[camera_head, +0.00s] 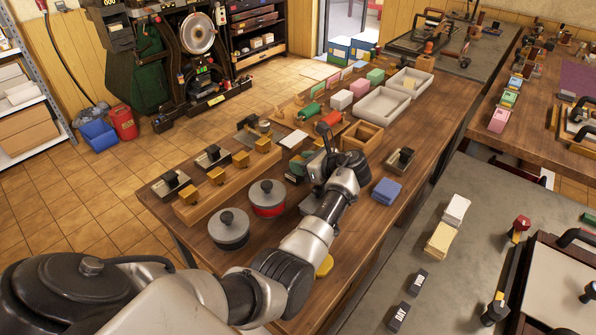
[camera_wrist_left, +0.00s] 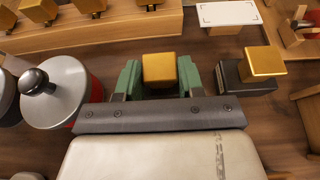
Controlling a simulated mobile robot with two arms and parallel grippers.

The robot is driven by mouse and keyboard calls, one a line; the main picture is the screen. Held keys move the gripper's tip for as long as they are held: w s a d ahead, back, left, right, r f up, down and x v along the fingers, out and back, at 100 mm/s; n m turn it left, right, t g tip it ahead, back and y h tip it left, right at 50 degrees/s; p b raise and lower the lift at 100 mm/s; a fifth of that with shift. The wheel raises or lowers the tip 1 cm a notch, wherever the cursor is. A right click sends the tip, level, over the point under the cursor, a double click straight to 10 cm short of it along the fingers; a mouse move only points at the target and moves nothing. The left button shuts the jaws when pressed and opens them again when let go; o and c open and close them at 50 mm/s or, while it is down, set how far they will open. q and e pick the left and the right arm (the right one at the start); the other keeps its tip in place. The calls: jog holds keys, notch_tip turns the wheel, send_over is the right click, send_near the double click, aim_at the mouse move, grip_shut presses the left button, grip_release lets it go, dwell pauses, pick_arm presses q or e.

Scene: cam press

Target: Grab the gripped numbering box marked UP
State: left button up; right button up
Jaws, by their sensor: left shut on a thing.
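My left gripper (camera_head: 324,168) is over the middle of the wooden workbench. In the left wrist view its green fingers (camera_wrist_left: 158,80) are shut on a gold-topped block (camera_wrist_left: 159,67), with one finger on either side. The block's lower part is dark and mostly hidden, and I cannot read any UP mark on it. A similar dark block with a gold top (camera_wrist_left: 264,63) stands just right of the fingers. More gold-topped pieces (camera_head: 216,175) sit in a row on a wooden rack (camera_head: 200,207). My right gripper is not in view.
Two lidded round pots, one grey (camera_head: 229,229) and one red (camera_head: 267,198), stand left of my left arm. A wooden tray (camera_head: 362,135), grey trays (camera_head: 381,106) and a blue block (camera_head: 386,190) lie beyond and right. A dark block reading DAY (camera_head: 399,316) is on the grey table.

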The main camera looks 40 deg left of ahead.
pick_arm(q)
grip_shut()
jog(key=shift+r, duration=0.1)
